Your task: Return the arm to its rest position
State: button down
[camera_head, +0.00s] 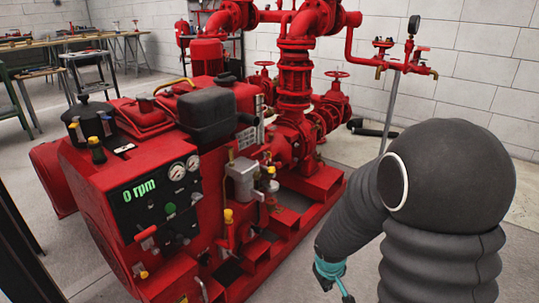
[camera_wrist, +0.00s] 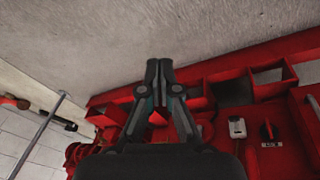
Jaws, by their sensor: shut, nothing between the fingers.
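My arm fills the right of the head view, in a dark grey ribbed cover, bent at a large rounded joint. Its lower end has a teal band near the bottom edge, and my gripper is mostly cut off or hidden there. In the wrist view my gripper (camera_wrist: 159,66) is shut, its two dark fingertips together with nothing between them. The red pumpset frame (camera_wrist: 215,78) lies beyond the fingers in that view. The pumpset's control panel (camera_head: 160,205) reads "0 rpm" in green in the head view. My arm stands to the right of the pumpset, apart from it in the picture.
Red pipes with valves (camera_head: 297,75) rise behind the engine. A grey stand pipe (camera_head: 392,105) with a gauge stands at the right. Workbenches (camera_head: 95,50) are at the back left. Bare concrete floor (camera_head: 300,265) shows between the pumpset and my arm.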

jog(key=s+r+m+t, duration=0.1)
jog(key=s+r+m, duration=0.1)
jog(key=s+r, duration=0.7)
jog(key=s+r+m+t+y+p, duration=0.1)
jog(key=s+r+m+t, duration=0.1)
jog(key=s+r, duration=0.7)
notch_tip(320, 180, up, 9)
jog(key=shift+s+f, duration=0.1)
jog(key=shift+s, duration=0.1)
jog(key=shift+a+p, duration=0.15)
jog(key=shift+p, duration=0.15)
